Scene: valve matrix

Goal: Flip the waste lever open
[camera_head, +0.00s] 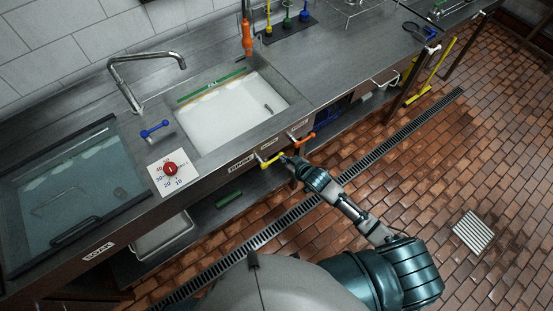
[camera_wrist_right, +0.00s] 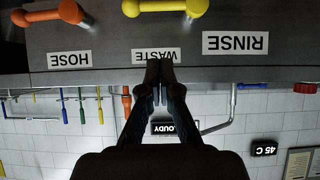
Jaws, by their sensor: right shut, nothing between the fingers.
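The waste lever is the yellow handle (camera_head: 271,161) on the sink's front panel, below the WASTE label. In the right wrist view, which is upside down, the yellow lever (camera_wrist_right: 165,7) lies crosswise at the top edge, partly cut off. My right gripper (camera_head: 286,159) is just right of the yellow lever in the head view; I cannot tell whether they touch. In the wrist view its fingertips (camera_wrist_right: 158,66) are together and empty, overlapping the WASTE label (camera_wrist_right: 155,56). My left gripper is not in view.
An orange lever (camera_head: 303,141) sits right of the yellow one, near the HOSE label (camera_wrist_right: 69,60). The RINSE label (camera_wrist_right: 235,43) is on the other side. A blue lever (camera_head: 154,129) and red knob (camera_head: 170,169) are on the counter beside the white sink basin (camera_head: 225,112).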

